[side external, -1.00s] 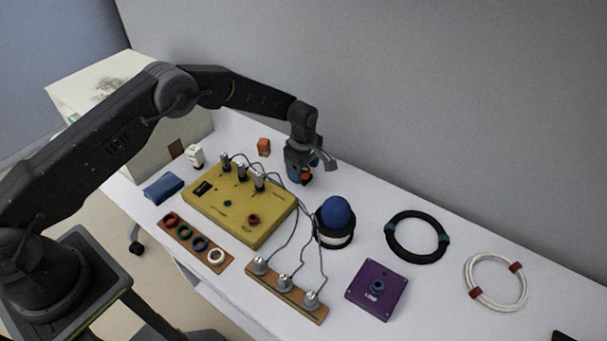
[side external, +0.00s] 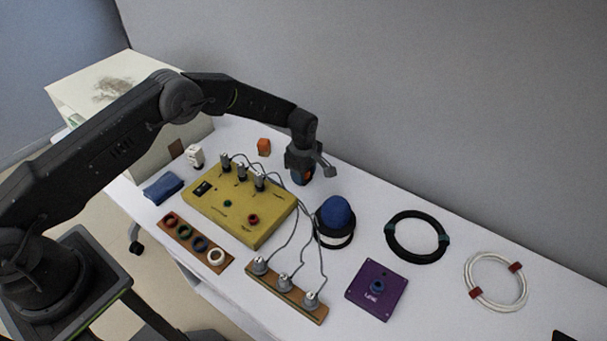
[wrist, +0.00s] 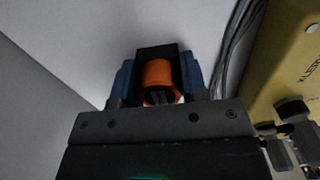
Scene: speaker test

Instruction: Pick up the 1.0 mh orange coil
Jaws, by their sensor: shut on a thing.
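My gripper (side external: 303,176) is lowered at the back of the white table, behind the yellow box's far right end. Its blue fingers are shut on the orange coil (wrist: 158,73), which sits between them in the wrist view. The coil has an orange round body with dark ends, and the mark on its near end is too small to read. In the side view only a small orange patch of the coil (side external: 308,176) shows beside the fingers. I cannot tell whether it touches the table.
The yellow box (side external: 240,207) with grey plugs and cables stands close by, left of my gripper. Another orange block (side external: 264,147) stands behind the box. A blue dome (side external: 336,213) is to the right front. A black ring (side external: 389,240) and purple box (side external: 362,299) lie farther right.

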